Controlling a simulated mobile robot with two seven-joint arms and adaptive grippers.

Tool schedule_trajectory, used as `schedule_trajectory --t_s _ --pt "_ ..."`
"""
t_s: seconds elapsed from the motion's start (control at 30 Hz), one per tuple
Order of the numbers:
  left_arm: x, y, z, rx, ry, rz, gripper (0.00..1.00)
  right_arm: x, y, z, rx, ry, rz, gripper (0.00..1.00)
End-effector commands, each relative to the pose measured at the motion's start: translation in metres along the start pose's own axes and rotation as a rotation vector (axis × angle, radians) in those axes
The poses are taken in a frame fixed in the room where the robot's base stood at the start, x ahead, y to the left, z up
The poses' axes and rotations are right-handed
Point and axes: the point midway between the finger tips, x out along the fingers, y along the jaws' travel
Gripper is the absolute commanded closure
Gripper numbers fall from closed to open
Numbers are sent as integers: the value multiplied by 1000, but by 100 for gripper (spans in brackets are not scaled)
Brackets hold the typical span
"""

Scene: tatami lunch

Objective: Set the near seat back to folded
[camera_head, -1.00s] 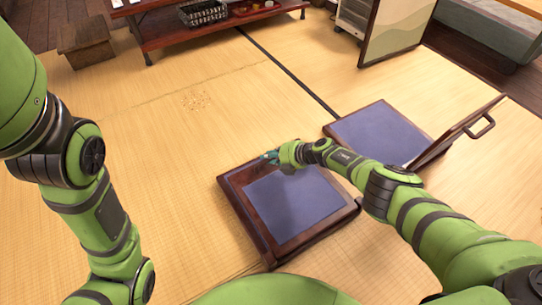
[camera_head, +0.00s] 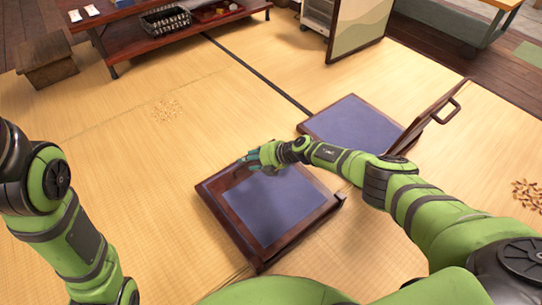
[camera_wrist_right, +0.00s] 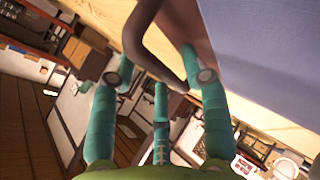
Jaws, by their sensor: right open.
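The near seat (camera_head: 228,213) has a dark wooden frame around a blue panel and lies flat and low on the tatami, its back appearing to lie down over the seat. My right gripper (camera_head: 250,157) is at its far edge, left of the middle. In the right wrist view, the open gripper (camera_wrist_right: 157,75) has its fingers spread around a dark curved handle bar (camera_wrist_right: 137,42); I cannot tell whether they touch it. The seat's blue panel (camera_wrist_right: 270,50) fills the upper right there. My left arm is at the left, its gripper out of view.
A second seat (camera_head: 352,125) lies behind, to the right, its back (camera_head: 428,115) standing tilted up with a handle. A low dark table (camera_head: 185,35) with a basket (camera_head: 166,20) stands at the back. A wooden stool (camera_head: 46,60) is at the far left.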

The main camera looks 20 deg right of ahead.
Motion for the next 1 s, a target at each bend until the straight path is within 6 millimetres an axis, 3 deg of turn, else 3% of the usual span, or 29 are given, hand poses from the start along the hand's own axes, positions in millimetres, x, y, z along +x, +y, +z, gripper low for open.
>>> schedule_trajectory --t_s 0.7,1.0 --pt "0 0 0 0 0 0 60 -91 0 -2 1 3 2 54" --pt "0 0 0 0 -1 0 60 -100 -1 -4 3 5 2 54"
